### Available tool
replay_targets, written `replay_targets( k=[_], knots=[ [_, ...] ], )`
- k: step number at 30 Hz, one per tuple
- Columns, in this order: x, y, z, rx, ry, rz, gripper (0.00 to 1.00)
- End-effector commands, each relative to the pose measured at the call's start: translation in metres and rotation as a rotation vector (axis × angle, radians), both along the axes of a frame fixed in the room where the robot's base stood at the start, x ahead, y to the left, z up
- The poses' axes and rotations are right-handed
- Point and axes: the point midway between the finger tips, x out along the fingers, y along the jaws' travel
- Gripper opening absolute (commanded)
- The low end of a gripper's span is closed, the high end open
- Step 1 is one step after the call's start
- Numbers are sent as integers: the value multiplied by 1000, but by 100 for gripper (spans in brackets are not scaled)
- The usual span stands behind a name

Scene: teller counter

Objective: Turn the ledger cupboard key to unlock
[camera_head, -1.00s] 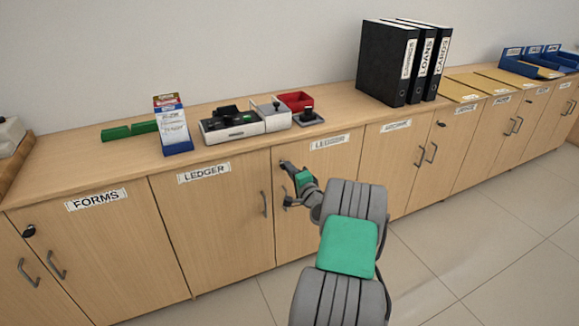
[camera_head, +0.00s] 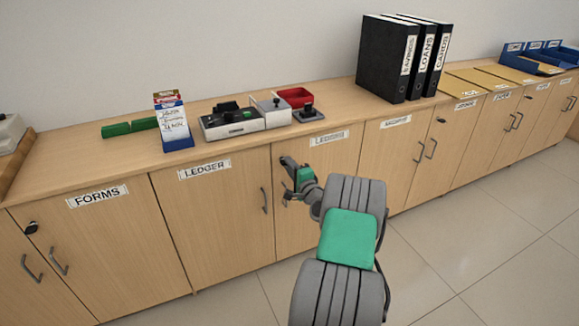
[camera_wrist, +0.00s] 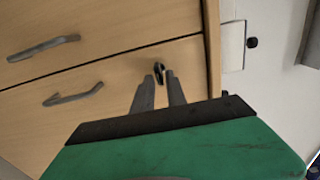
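The ledger cupboard (camera_head: 215,225) has two wooden doors, each under a LEDGER label. The small dark key (camera_wrist: 159,68) sits in the lock near the top inner corner of the right ledger door (camera_wrist: 120,95). My gripper (camera_wrist: 160,77) points at this door, its two grey fingers a little apart with the key showing in line with the gap at their tips. I cannot tell whether the fingers touch the key. In the head view my gripper (camera_head: 287,170) is at the upper left of the right door and hides the key.
The left ledger door's handle (camera_head: 264,200) stands out beside my gripper; the right door's handle (camera_wrist: 73,94) shows in the wrist view. The countertop above holds a card stand (camera_head: 174,125), a grey device (camera_head: 232,123) and a red tray (camera_head: 296,97). The floor (camera_head: 450,250) in front is clear.

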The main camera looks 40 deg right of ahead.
Motion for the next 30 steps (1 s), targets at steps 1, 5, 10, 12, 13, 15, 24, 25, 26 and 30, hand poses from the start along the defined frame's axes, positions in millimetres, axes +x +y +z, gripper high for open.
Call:
replay_targets(
  k=[1, 5, 10, 12, 13, 15, 24, 25, 26, 30],
  knots=[
    [0, 0, 0, 0, 0, 0, 22],
    [0, 0, 0, -1, 0, 0, 29],
    [0, 0, 0, -1, 0, -1, 29],
    [-3, 0, 0, 0, 0, -1, 29],
    [-6, 1, 1, 0, 1, -2, 29],
    [-17, 3, 1, 1, 1, -3, 29],
    [-69, 19, 1, 0, 1, -2, 29],
    [-72, 20, 1, 0, 0, -2, 29],
    [-74, 21, 1, -1, 0, -2, 29],
    [-75, 22, 0, -1, 0, 0, 29]
  ],
)
